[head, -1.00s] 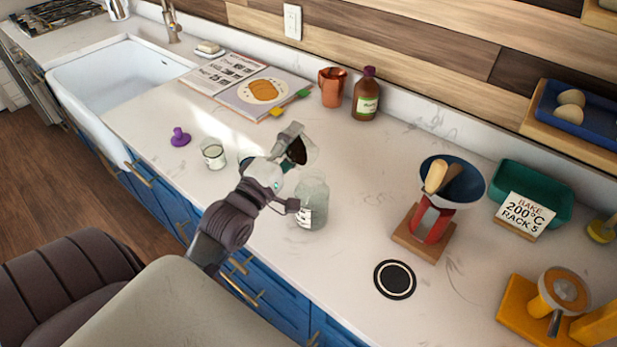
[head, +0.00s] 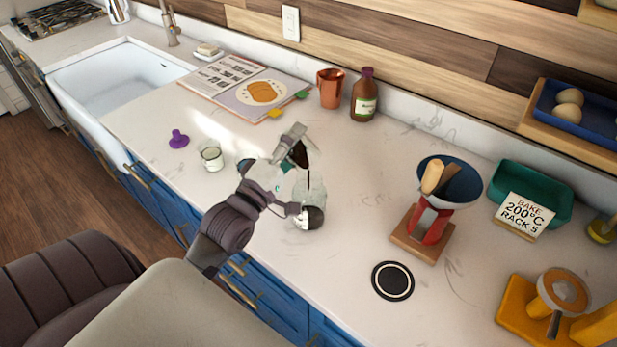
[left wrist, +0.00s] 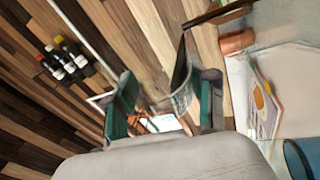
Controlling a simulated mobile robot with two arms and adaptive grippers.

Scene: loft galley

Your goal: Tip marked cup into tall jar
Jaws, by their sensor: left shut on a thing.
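My left gripper (head: 292,168) is shut on a clear cup (head: 311,152) with dark contents and holds it tilted above the tall jar. I cannot make out a mark on the cup. The tall jar (head: 316,190) is clear glass with a white label and stands upright on the counter, partly hidden by the gripper. A thin dark stream falls from the cup into it, and dark material lies in its lower part. In the left wrist view the cup (left wrist: 182,100) sits between the green-padded fingers (left wrist: 165,108), with dark contents towards its mouth. My right gripper is not in view.
A small glass (head: 211,158) and a purple knobbed thing (head: 178,139) stand left of the gripper. A black round coaster (head: 393,281) and a red stand with a blue bowl (head: 437,205) are to the right.

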